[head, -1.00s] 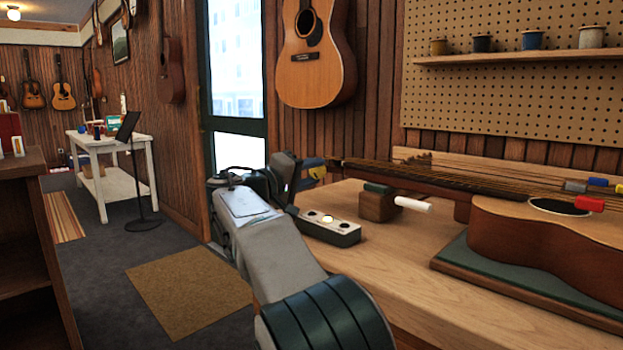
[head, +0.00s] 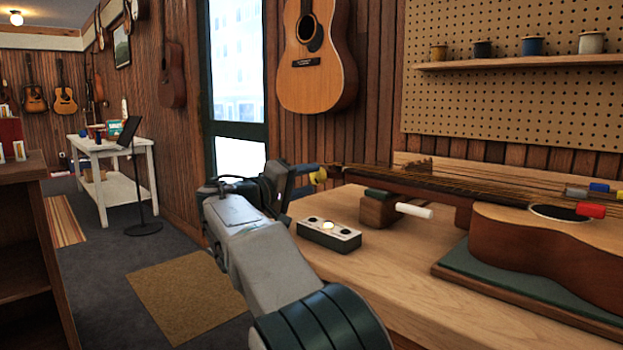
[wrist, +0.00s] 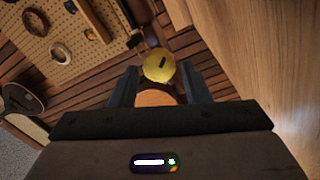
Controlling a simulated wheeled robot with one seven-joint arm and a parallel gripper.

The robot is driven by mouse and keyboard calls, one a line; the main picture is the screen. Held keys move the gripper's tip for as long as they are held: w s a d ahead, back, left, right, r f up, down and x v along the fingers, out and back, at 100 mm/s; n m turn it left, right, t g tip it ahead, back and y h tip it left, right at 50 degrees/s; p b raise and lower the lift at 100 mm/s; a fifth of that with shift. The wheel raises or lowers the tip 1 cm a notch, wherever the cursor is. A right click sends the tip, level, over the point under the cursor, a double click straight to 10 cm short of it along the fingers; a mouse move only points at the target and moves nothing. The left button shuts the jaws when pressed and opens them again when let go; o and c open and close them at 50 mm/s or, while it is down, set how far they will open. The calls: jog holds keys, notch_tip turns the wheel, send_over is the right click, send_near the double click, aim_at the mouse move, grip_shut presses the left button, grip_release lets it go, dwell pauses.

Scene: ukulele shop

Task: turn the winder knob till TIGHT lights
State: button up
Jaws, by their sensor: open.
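The winder knob is a round yellow knob (head: 319,174) at the far left end of the guitar's neck, partly hidden by my gripper in the head view. In the wrist view the yellow knob (wrist: 159,62) shows a dark mark on its face. My gripper (wrist: 158,72) is open, with its fingers to either side of the knob and a gap visible on both sides. My gripper also shows in the head view (head: 303,180). The indicator box (head: 328,236) on the bench has its middle lamp glowing pale; its labels are too small to read.
The guitar (head: 530,245) lies on a green-topped pad (head: 480,272) on the wooden bench (head: 385,270). In the wrist view an orange disc (wrist: 156,98) lies between the fingers.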

jog(key=p+v, duration=0.2)
jog(key=v, duration=1)
